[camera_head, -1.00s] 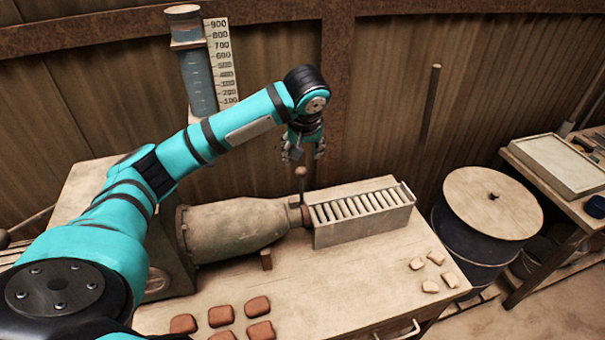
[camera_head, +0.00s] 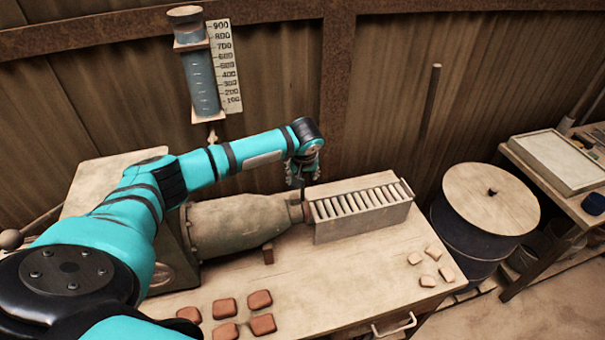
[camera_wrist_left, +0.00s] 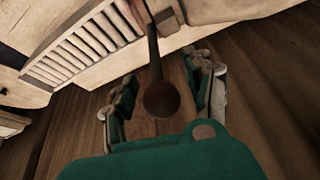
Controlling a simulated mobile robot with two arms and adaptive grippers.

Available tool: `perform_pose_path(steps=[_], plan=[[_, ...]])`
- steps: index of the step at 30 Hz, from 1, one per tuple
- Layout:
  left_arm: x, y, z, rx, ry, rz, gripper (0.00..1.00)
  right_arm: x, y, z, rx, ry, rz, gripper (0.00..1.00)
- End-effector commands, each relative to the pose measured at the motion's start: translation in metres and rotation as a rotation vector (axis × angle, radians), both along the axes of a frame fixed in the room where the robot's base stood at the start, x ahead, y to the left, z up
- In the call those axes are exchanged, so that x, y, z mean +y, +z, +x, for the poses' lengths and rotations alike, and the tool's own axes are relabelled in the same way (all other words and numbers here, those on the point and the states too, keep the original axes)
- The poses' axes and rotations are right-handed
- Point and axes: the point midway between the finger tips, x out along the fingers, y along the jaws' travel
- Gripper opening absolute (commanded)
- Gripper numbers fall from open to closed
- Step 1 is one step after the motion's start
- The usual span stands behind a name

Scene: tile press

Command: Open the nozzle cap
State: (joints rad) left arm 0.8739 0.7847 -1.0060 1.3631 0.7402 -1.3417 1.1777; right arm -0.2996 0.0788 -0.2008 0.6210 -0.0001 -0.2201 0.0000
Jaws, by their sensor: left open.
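The tile press is a grey-brown barrel (camera_head: 235,222) lying on the workbench, with its narrow nozzle end (camera_head: 295,207) facing a slatted box. A lever with a round dark knob (camera_wrist_left: 162,99) stands at the nozzle. In the head view my gripper mostly hides it. My left gripper (camera_head: 302,178) is at the lever, pointing down. In the left wrist view the open fingers (camera_wrist_left: 163,82) stand on either side of the knob and its rod, with visible gaps, so it holds nothing. The cap itself cannot be made out clearly. My right gripper is not in view.
The slatted box (camera_head: 362,222) stands right of the nozzle. Red-brown tiles (camera_head: 262,324) lie at the bench front and several pale pieces (camera_head: 428,280) at its right. A round-topped drum (camera_head: 490,200) stands beyond the bench. A graduated water column (camera_head: 202,85) hangs on the wall behind.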

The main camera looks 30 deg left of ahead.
Motion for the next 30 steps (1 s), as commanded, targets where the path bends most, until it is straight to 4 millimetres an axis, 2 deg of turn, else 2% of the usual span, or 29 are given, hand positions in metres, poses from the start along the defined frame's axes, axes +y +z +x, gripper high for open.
perform_pose_path(steps=[3,15,30], plan=[[-0.0003,0.0000,-0.0001,0.000,-0.001,0.000,0.52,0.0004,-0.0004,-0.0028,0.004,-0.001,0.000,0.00],[-0.0003,0.0004,-0.0001,0.000,0.000,0.000,0.00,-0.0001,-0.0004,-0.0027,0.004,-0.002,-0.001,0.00],[0.0001,-0.0006,0.0029,-0.004,0.001,0.006,0.00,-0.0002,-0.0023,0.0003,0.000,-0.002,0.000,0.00]])
